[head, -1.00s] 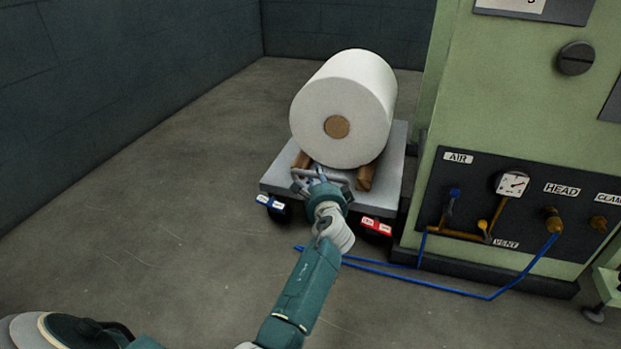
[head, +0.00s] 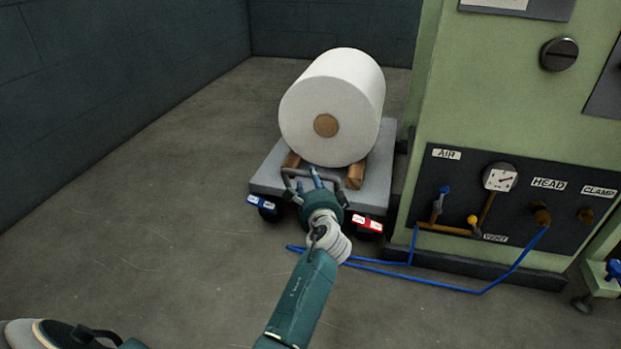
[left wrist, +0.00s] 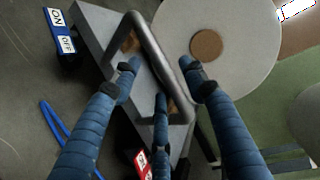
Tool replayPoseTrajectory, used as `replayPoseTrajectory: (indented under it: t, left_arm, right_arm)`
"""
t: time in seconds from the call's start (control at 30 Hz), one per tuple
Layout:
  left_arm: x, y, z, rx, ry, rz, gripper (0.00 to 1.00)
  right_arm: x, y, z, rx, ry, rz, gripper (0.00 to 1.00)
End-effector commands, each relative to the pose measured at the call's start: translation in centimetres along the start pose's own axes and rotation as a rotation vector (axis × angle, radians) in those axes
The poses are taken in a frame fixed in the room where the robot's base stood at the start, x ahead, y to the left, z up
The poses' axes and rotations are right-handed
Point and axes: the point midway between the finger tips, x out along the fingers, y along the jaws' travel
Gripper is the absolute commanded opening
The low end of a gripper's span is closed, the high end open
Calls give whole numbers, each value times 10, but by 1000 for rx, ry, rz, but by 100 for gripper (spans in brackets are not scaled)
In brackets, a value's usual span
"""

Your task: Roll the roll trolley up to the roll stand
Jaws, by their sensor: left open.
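The roll trolley (head: 262,182) is a flat grey cart on dark wheels. It carries a big white roll (head: 325,105) with a brown core, resting on wooden chocks. Its grey loop handle (left wrist: 160,52) faces me. A blue pedal (head: 262,202) and a red pedal (head: 368,224) show at its near edge; the blue one reads ON and OFF in the left wrist view. My left gripper (head: 316,181) is open at the handle. In the left wrist view its blue fingers lie on both sides of the bar; contact is unclear. My right gripper is out of view. I cannot identify the roll stand with certainty.
A green machine (head: 530,100) with an air panel stands close to the trolley's right. A blue hose (head: 420,282) lies on the floor between the machine and my arm. Dark walls stand at the left and back. The floor left of the trolley is clear.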

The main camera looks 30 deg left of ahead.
Motion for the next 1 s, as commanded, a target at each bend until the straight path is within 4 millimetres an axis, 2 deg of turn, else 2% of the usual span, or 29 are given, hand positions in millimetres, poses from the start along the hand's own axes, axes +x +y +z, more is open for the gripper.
replayPoseTrajectory:
  t: [0.1, 0.3, 0.83, 0.93, 1.0]
  left_arm:
    - [-21, 0, -1, -1, 2, 1, 43]
    - [-39, 0, -1, 0, 2, 1, 43]
    - [-40, -2, -2, -2, 5, -2, 43]
    - [-47, -16, -10, -40, 54, -31, 43]
    - [-59, -38, -24, -107, 139, -74, 43]
  right_arm:
    - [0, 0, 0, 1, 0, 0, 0]
    - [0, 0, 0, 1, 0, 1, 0]
    - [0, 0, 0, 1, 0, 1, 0]
    - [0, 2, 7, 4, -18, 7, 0]
    - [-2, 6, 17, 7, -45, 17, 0]
